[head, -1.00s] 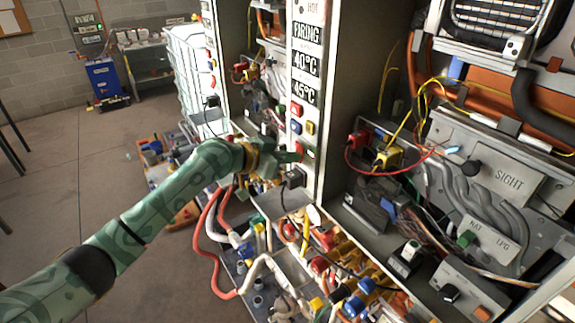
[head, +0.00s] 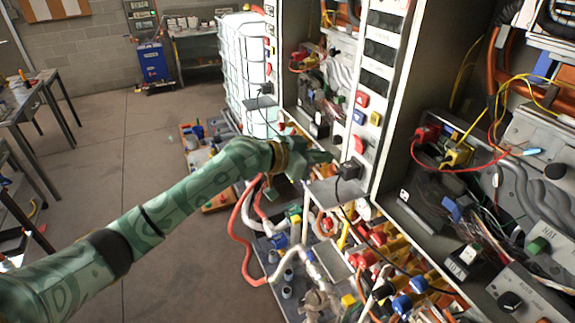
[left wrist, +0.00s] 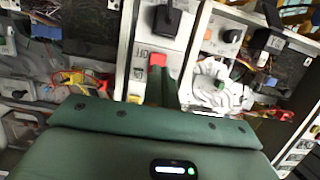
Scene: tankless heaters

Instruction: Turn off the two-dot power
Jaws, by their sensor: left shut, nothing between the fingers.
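The near heater column's front panel (head: 357,190) carries a red switch (head: 359,144) low down, below a blue button (head: 358,117) and another red button (head: 361,99). The display windows (head: 380,50) above are dark. My left gripper (head: 322,158) is shut and empty, just left of the lower red switch. In the left wrist view a red switch (left wrist: 158,59) beside an OFF label shows right at the tip of my shut left gripper (left wrist: 160,80); I cannot tell if they touch. No dot marks are readable. My right gripper is not in view.
A black plug (head: 348,170) with a cable sits just below the switch, over a small grey shelf (head: 335,194). Pipes and valves (head: 375,255) crowd the space below. A second column (head: 286,60) stands behind left. The floor at left is open.

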